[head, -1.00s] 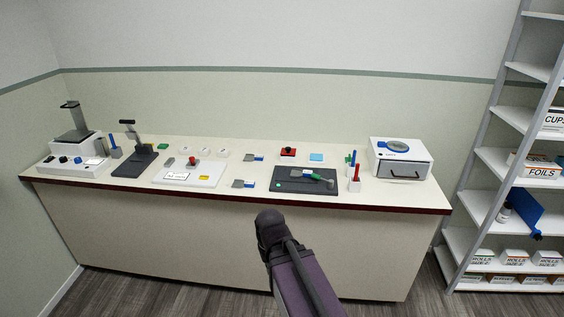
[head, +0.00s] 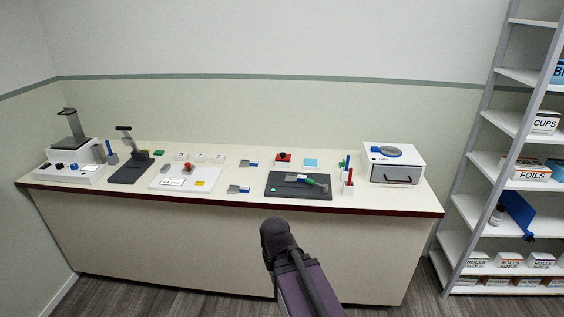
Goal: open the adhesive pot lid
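No label for the adhesive pot can be read at this size. A small red block with a dark knob (head: 283,156) sits at the back of the counter, right of centre; I cannot tell if it is the pot. A red knob (head: 190,167) also stands on a white board (head: 205,181) left of centre. Part of my arm (head: 290,262) rises from the bottom edge in front of the counter. My gripper itself is not visible.
The counter (head: 130,192) runs along the wall. A shelf unit (head: 487,162) stands at the right. Floor is free in front.

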